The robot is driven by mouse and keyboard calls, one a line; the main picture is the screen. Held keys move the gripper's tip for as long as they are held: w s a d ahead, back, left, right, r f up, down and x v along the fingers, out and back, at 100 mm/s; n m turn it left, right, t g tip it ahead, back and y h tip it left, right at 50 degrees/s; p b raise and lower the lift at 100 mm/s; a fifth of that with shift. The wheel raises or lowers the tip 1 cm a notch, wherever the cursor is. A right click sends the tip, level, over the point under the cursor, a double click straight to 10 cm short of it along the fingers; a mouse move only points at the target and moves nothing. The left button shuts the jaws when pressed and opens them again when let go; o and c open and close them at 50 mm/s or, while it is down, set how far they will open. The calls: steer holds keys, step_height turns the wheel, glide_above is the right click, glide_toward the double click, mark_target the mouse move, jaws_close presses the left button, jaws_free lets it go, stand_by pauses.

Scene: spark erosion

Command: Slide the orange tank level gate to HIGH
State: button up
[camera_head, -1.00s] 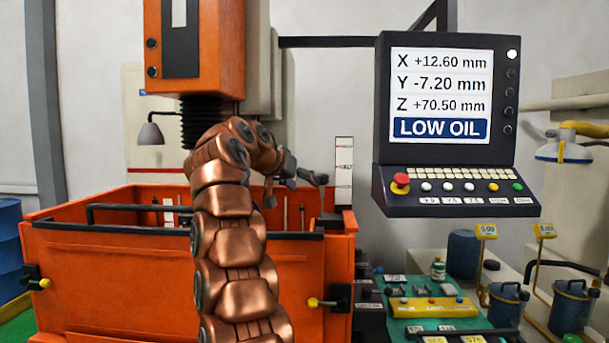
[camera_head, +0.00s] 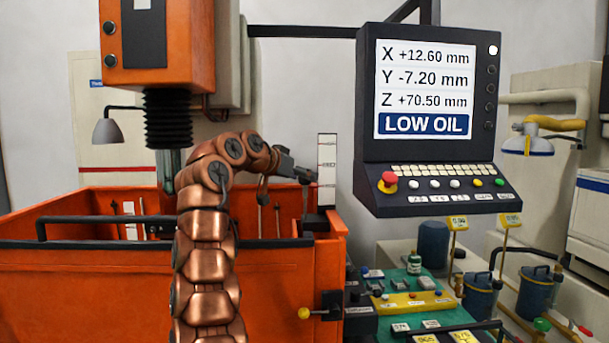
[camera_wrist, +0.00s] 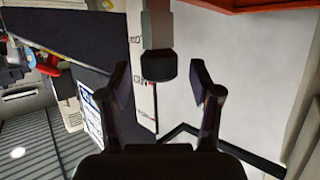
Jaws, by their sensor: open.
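The orange tank (camera_head: 120,285) fills the left and middle of the head view. A white scale plate (camera_head: 327,160) with red marks stands upright at its back right corner; its labels are too small to read. My gripper (camera_head: 285,180) is above the tank, just left of the plate. In the wrist view, the open, empty fingers (camera_wrist: 162,88) are spread on either side of a dark block-shaped handle (camera_wrist: 158,66) on a grey-green bar, in front of the scale plate (camera_wrist: 143,100). The handle lies between and slightly beyond the fingertips; no contact shows.
The control panel (camera_head: 430,110) reads LOW OIL and hangs close to the right of the plate. The orange machine head (camera_head: 158,45) and its black bellows hang at the left. A green bench (camera_head: 405,290) with small items and blue canisters (camera_head: 482,297) stands at the right.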

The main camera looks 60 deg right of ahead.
steer(key=shift+x, duration=0.9)
jaws_close()
